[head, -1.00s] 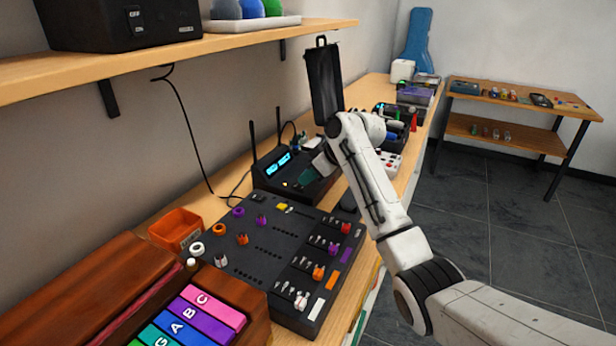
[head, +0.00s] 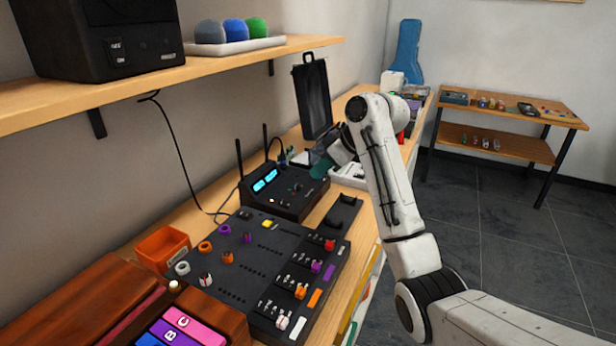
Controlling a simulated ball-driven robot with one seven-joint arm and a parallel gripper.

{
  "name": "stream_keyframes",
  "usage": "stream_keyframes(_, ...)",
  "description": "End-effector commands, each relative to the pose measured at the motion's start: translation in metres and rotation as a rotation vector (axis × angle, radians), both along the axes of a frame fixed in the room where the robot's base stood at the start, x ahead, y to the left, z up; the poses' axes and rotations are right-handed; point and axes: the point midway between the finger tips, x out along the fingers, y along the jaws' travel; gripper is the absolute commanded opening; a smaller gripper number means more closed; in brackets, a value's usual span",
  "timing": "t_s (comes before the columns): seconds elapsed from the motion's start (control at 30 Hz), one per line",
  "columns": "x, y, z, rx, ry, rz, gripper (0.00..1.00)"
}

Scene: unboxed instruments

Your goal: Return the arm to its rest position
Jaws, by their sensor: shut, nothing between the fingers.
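My white arm reaches up from the lower right in the head view and bends at its top joint over the workbench (head: 350,272). My gripper (head: 321,168) shows as a dark and greenish end beyond the wrist, just above and beside the right end of the black receiver with two antennas (head: 285,190). It is shut, and I see nothing held in it. The fingertips are small and partly hidden by the wrist. I cannot tell whether they touch anything.
A black panel (head: 238,286) with coloured knobs and plugs, an orange bin (head: 162,248) and a wooden box with coloured keys (head: 160,335) fill the near bench. An open black case (head: 312,97) stands behind. A shelf (head: 220,66) overhangs left. The tiled floor (head: 500,235) right is clear.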

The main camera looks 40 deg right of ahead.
Motion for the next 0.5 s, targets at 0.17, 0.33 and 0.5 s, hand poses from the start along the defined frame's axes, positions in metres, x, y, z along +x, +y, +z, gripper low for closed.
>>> stream_keyframes(0.17, -0.0070, -0.0027, 0.0058, -0.001, 0.000, -0.001, 0.00)
stream_keyframes(0.33, -0.0075, -0.0029, 0.0062, -0.001, 0.000, -0.001, 0.00)
stream_keyframes(0.5, -0.0073, -0.0029, 0.0061, -0.001, 0.000, -0.001, 0.00)
